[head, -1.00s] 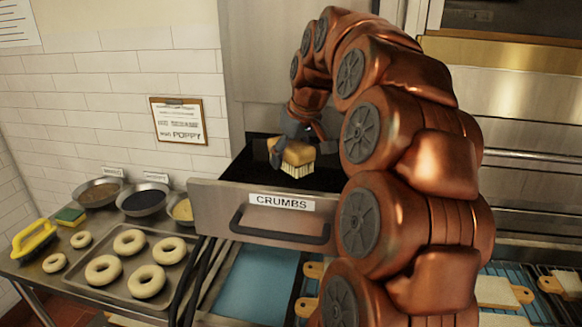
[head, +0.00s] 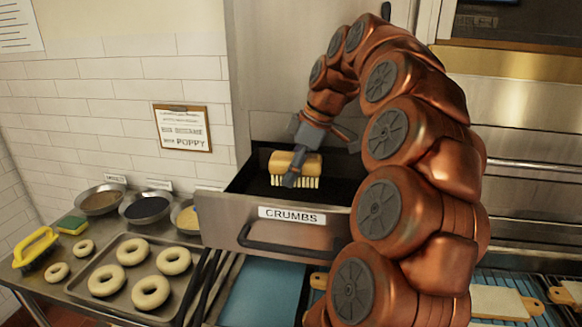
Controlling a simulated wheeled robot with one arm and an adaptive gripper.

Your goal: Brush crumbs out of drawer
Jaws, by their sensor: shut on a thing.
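The drawer labelled CRUMBS (head: 222,222) is pulled open, with a dark inside. My gripper (head: 291,171) reaches down into its opening from above and is shut on a brush (head: 308,165). The brush has a tan wooden block and pale bristles pointing down, over the dark drawer interior. I cannot tell whether the bristles touch the drawer floor. No crumbs can be made out in the drawer. My arm hides the drawer's right end.
A bagel tray (head: 75,287) lies on the steel table at left, beside several topping bowls (head: 146,208). A yellow-handled brush (head: 36,248) and a sponge (head: 72,225) lie further left. A blue board (head: 262,290) and wooden-handled boards (head: 497,302) lie below the drawer.

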